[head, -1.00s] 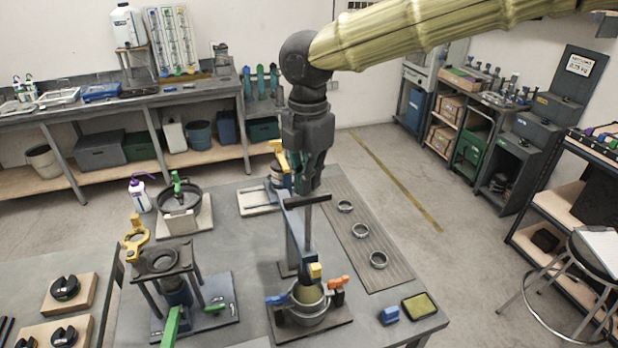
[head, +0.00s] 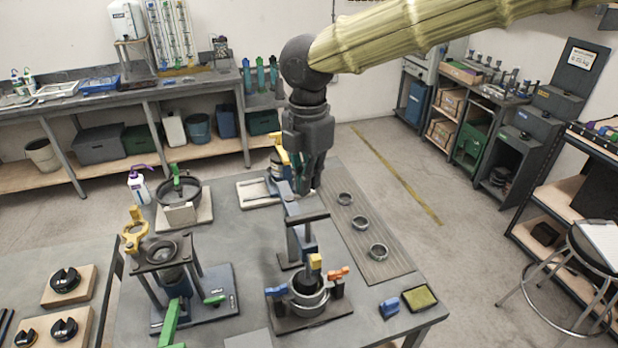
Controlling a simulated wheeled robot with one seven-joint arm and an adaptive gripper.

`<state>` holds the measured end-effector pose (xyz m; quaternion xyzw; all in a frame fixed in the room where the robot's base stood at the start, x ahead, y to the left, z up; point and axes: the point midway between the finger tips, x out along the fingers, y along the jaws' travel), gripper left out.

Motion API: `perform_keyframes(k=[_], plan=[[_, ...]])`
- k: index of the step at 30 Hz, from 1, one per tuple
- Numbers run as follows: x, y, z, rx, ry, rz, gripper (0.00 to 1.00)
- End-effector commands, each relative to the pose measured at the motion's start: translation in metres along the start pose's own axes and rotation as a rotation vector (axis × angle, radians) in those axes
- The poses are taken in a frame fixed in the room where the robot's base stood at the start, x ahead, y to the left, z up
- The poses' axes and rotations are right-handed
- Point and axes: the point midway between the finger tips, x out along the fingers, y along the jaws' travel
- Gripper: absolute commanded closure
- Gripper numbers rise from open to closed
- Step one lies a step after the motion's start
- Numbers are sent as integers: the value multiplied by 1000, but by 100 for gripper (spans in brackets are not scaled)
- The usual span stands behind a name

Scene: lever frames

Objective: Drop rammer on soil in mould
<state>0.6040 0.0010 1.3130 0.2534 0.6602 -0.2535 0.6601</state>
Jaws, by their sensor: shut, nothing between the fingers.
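The mould (head: 308,303) stands on a dark base plate (head: 340,308) near the front of the table, with blue and orange clamp handles at its sides. The rammer (head: 306,217) shows a dark crossbar handle at the top, well below its earlier height, on a blue and grey stand over the mould. A yellow block (head: 315,261) sits just above the mould. Soil inside the mould is too dark to make out. My gripper (head: 303,190) is above and slightly behind the crossbar, pointing down, shut and empty.
Metal rings (head: 378,251) lie on a ribbed mat to the right.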

Motion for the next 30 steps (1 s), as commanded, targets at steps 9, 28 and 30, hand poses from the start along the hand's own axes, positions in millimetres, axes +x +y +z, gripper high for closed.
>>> perform_keyframes(k=[9, 28, 30], plan=[[-3, 0, 0, 0, 0, 1, 100], [-54, 1, 0, 1, -1, 2, 100], [-61, 1, 0, 1, -2, 3, 100]])
